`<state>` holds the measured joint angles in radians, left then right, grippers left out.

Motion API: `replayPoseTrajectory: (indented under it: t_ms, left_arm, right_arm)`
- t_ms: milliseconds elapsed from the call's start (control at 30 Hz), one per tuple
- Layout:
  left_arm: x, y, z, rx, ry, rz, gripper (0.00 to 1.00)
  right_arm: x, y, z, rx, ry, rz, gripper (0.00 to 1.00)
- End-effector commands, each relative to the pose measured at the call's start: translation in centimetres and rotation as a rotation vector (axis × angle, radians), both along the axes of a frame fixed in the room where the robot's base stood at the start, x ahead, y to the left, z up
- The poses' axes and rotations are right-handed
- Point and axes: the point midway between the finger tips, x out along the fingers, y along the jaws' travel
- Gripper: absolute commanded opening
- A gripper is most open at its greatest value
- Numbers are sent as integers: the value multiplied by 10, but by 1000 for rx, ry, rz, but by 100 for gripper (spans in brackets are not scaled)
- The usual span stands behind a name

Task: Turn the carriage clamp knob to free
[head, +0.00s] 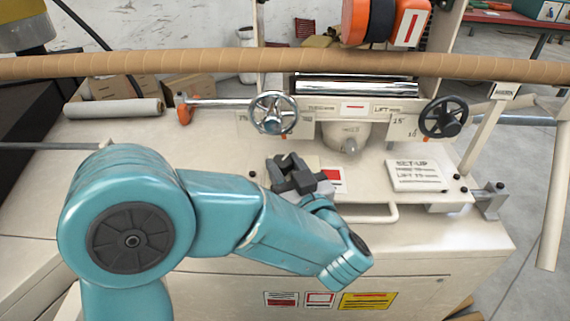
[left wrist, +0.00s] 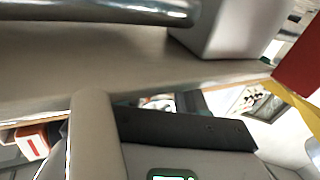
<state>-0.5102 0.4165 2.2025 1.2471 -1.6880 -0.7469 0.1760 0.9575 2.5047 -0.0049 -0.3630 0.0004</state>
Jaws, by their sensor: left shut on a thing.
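My left gripper (head: 292,176) is low over the machine's cream bed, left of a red-and-white label. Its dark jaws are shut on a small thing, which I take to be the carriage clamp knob. The jaws mostly hide it, so I cannot read its turn position. My teal left arm comes in from the left and bends back to the gripper. The left wrist view shows close cream and grey surfaces and a shiny metal bar (left wrist: 120,10), but no clear knob. My right gripper is not in view.
A silver handwheel (head: 273,113) and a black handwheel (head: 443,117) stand behind the gripper. A long brown tube (head: 200,62) spans the back. A set-up card (head: 416,175) lies to the right, and a cream handle (head: 368,215) runs along the front edge.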

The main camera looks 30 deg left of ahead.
Motion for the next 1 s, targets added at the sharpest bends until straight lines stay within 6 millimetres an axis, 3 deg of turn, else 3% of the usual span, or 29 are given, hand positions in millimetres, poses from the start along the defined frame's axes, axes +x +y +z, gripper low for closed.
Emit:
replayPoseTrajectory:
  t_ms: [467,500,567,867,1000]
  left_arm:
    - [1,1,5,2,-13,17,9]
    - [1,1,5,2,-13,17,46]
    - [1,1,4,1,-11,17,66]
    - [0,0,2,1,-6,14,66]
    - [-8,-12,2,0,-6,10,66]
  right_arm:
    - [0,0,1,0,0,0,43]
    - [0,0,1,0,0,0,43]
    - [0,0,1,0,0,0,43]
    - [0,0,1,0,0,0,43]
    - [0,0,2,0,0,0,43]
